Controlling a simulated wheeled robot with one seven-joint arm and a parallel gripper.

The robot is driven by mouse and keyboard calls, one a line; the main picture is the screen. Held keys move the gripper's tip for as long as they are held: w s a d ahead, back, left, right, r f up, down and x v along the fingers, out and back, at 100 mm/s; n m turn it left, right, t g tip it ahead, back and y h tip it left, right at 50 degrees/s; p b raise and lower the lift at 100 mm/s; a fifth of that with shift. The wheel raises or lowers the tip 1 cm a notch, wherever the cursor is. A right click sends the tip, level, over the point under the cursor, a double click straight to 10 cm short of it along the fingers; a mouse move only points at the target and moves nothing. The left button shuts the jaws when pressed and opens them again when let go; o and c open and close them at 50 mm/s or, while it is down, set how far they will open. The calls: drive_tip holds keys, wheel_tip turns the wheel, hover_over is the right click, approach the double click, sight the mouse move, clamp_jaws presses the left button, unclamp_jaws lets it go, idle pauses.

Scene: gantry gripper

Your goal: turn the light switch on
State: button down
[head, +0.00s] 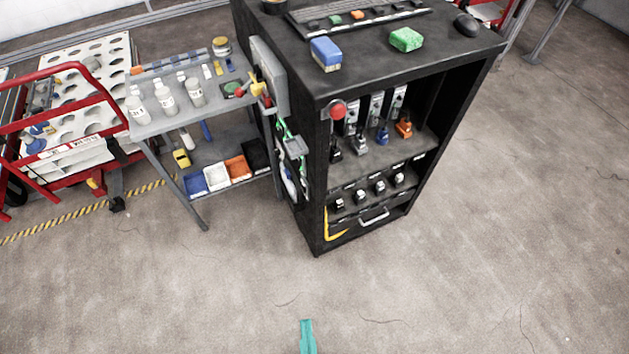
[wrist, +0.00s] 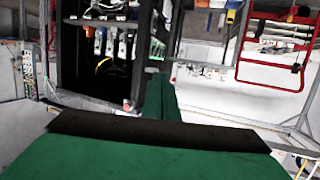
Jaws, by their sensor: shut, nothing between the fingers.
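No plain light switch can be made out for certain. A grey panel with a red and yellow lever (head: 262,90) is on the left side of the black cabinet (head: 322,185). A round red knob (head: 338,110) is at the cabinet's front left post. My gripper (head: 307,335) shows as a teal piece at the bottom edge of the head view, over bare floor and well apart from the cabinet. In the wrist view my green gripper (wrist: 160,80) is shut and empty, pointing toward the cabinet's dark side.
A grey side table (head: 225,112) with bottles and bins stands left of the cabinet. A red cart (head: 70,140) is farther left. A blue box (head: 326,54) and a green box (head: 406,39) lie on the cabinet top. The floor in front and at right is clear.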

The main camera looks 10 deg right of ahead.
drive_tip(key=w+f+n+t, duration=0.2)
drive_tip(key=w+f+n, duration=1)
drive_tip(key=w+f, duration=0.35)
drive_tip(key=w+f+n, duration=0.2)
drive_tip(key=w+n, duration=0.3)
drive_tip(key=w, duration=0.5)
drive_tip(key=w+a+f+n+t+y, duration=0.1)
drive_tip(key=w+f+n, duration=0.2)
drive_tip(key=w, duration=0.7)
drive_tip(key=shift+a+f+n+y, duration=0.15)
drive_tip(key=shift+f+n+y, duration=0.15)
drive_tip(key=shift+n, duration=0.9)
drive_tip(key=shift+w, duration=0.1)
